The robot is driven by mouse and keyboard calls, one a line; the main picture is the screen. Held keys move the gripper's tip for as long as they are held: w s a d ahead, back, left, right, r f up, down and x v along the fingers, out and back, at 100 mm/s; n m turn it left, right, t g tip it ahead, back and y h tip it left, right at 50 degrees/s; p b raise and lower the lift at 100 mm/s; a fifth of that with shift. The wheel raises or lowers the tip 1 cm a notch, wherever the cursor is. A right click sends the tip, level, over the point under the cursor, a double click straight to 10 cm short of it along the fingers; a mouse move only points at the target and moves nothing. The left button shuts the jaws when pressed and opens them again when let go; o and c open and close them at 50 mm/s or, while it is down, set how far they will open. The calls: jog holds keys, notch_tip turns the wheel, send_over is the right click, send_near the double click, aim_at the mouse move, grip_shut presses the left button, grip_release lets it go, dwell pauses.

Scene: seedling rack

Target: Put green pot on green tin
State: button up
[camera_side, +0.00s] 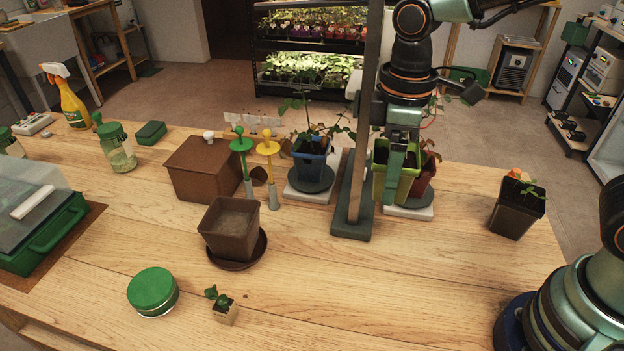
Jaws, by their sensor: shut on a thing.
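The green pot (382,186) is a light green square pot, upright, just right of the wooden post. My gripper (398,166) comes down from above and is shut on its near wall. The pot is in front of a red pot, and I cannot tell whether its base touches anything. A round tin with a green lid (153,286) stands at the front left of the table, far from my gripper. A small flat green box (150,132), which may also be a tin, lies at the back left.
The post (354,190) on a dark foot stands left of my gripper. A blue pot (309,163), red pot (424,181), brown box (203,172), brown pot (229,235), seedling (224,309) and dark pot (514,216) stand around.

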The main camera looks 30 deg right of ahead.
jog(key=w+a+r, duration=0.2)
jog(key=w+a, duration=0.1)
jog(key=a, duration=0.1)
notch_tip(320, 180, down, 20)
jog(key=shift+s+r, duration=0.1)
dwell(0.4)
jog(key=o, duration=1.5)
jog(key=shift+f, duration=0.2)
jog(key=shift+c, duration=0.2)
jog(key=shift+r, duration=0.1)
notch_tip(320, 180, up, 12)
